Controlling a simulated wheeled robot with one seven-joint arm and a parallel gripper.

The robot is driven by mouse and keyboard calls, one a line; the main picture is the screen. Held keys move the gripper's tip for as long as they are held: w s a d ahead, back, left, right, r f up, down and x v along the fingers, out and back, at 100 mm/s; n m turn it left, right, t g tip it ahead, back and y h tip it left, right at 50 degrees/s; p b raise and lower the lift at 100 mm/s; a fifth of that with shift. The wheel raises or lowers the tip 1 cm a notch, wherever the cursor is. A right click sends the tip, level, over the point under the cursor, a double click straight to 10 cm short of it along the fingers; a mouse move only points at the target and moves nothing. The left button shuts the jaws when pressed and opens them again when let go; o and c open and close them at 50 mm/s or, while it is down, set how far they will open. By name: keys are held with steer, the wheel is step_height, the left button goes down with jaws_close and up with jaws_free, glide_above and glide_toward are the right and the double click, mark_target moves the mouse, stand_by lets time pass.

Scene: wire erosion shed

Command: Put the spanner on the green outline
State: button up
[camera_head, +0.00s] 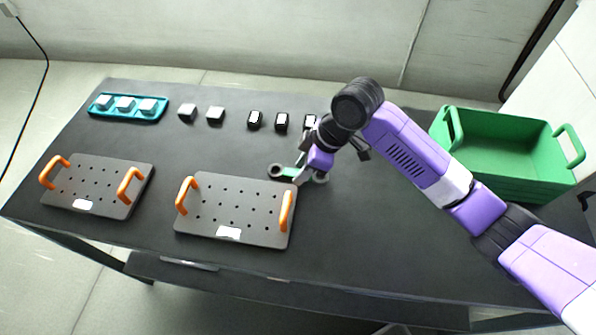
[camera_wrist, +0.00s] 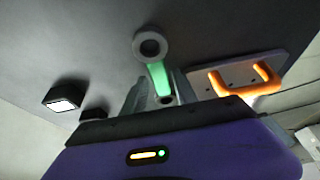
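The spanner (camera_head: 275,171) lies on the dark table, with grey ring ends and a green middle. One ring shows left of my gripper (camera_head: 301,174) and the other just right of it. The fingers stand on either side of the handle, with what looks like a gap at each side. The fingers hide part of the spanner. I cannot make out a separate green outline in either view.
Two perforated plates with orange handles, a wide one (camera_head: 235,207) and a smaller one (camera_head: 97,185), lie front and left. A teal tray (camera_head: 128,116) and several small blocks (camera_head: 216,115) line the back. A green crate (camera_head: 510,176) stands right. The front right table is clear.

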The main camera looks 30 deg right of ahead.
steer(key=shift+c, duration=0.4)
jaws_close()
step_height(320, 180, up, 20)
steer(key=shift+b, duration=0.4)
